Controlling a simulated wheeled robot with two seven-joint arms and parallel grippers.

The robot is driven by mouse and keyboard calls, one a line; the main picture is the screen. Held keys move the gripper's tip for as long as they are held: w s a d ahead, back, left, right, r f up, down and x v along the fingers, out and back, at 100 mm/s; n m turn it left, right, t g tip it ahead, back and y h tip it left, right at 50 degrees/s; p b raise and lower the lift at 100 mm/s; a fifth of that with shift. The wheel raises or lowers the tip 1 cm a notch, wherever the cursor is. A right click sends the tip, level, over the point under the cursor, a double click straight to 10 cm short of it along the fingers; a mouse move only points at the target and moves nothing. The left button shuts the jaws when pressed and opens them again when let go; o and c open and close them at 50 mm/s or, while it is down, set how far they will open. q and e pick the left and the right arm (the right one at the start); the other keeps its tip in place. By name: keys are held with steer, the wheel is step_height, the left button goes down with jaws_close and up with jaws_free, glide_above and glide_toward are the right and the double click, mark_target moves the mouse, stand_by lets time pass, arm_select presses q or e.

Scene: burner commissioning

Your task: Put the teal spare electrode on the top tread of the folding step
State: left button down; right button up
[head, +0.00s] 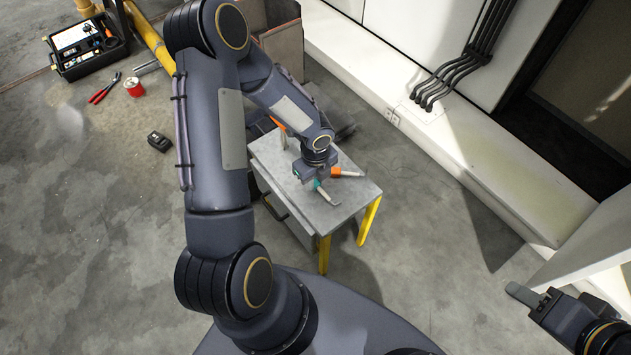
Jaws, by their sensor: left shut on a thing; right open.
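The teal spare electrode (318,185) is in my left gripper (312,182), its pale rod pointing down and to the right. Part of its teal body is hidden by the jaws. The gripper is shut on it, just over the grey top tread (345,200) of the folding step, which has yellow legs. I cannot tell whether the electrode touches the tread. An orange electrode (337,172) lies on the tread, just right of the gripper. My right gripper (528,297) is open and empty at the lower right, away from the step.
Another orange piece (277,123) shows at the step's far left corner, partly behind my arm. A toolbox (85,45), red pliers (104,88), a red spool (134,87) and a small black device (159,141) are on the floor. A white ledge (470,160) runs along the right.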

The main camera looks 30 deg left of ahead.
arm_select(q)
steer(key=shift+f, duration=0.35)
steer(key=shift+f, duration=0.2)
steer(key=c, duration=1.3)
jaws_free()
steer(key=shift+r, duration=0.1)
steer(key=shift+o, duration=0.2)
